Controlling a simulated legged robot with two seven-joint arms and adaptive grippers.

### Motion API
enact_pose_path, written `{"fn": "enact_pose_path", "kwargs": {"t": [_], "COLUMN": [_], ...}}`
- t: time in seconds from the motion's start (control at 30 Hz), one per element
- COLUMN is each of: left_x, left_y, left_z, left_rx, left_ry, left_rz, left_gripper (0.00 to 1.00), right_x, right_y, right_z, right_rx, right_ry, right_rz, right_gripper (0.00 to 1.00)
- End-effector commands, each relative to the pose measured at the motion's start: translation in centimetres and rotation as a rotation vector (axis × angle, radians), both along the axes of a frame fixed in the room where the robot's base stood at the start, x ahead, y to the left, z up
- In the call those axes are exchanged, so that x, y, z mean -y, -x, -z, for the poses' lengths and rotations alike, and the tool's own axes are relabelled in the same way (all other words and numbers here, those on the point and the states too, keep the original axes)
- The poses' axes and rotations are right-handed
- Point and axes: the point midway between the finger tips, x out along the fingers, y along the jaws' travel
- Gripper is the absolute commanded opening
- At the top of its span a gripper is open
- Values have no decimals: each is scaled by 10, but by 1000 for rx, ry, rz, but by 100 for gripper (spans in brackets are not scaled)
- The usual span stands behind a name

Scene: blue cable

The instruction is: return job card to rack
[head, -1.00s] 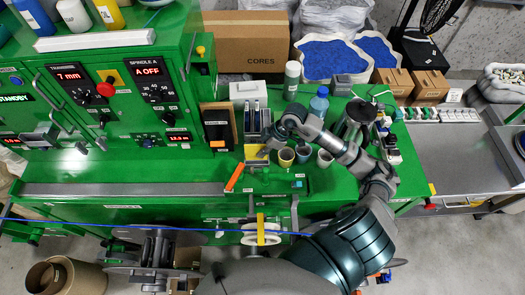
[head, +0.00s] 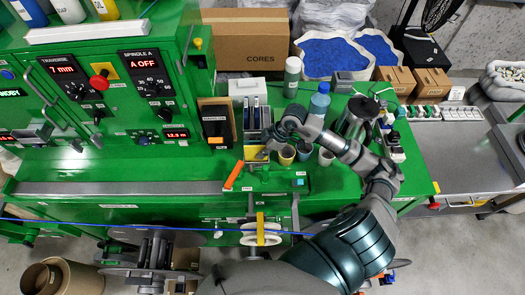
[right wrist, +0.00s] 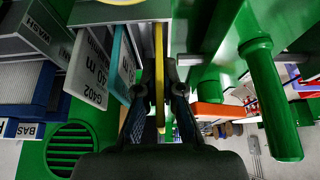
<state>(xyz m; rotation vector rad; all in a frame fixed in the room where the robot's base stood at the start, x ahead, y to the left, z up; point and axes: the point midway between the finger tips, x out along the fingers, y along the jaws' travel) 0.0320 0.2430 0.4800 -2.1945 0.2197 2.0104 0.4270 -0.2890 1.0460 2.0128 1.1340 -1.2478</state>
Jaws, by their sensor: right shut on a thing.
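My right gripper (head: 262,151) is over the green bench and shut on a thin yellow card (head: 251,152). In the right wrist view the card (right wrist: 159,75) stands edge-on between the two fingers (right wrist: 159,98). The rack (head: 256,122) with upright slots is just beyond the gripper in the head view. In the right wrist view, a white card (right wrist: 88,68) marked "G402" and a teal card (right wrist: 121,62) stand upright just left of the yellow card, apart from it. The yellow card's lower part is partly hidden by the fingers. My left gripper is not in view.
An orange-handled tool (head: 234,175) lies in front. A dark holder (head: 216,122) stands left of the rack. The green machine (head: 110,100) fills the left.

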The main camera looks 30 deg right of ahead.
Motion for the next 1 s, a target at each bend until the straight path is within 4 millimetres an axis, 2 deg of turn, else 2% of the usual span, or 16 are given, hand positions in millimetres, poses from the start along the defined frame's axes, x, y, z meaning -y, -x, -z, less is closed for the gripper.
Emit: {"fn": "enact_pose_path", "kwargs": {"t": [0.5,1.0], "left_x": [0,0], "left_y": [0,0], "left_z": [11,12], "left_rx": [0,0], "left_ry": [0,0], "left_rz": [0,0], "left_gripper": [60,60], "right_x": [0,0], "right_y": [0,0], "right_z": [23,26], "right_rx": [-1,-2], "right_ry": [0,0], "right_rz": [0,-1], "right_gripper": [0,0]}}
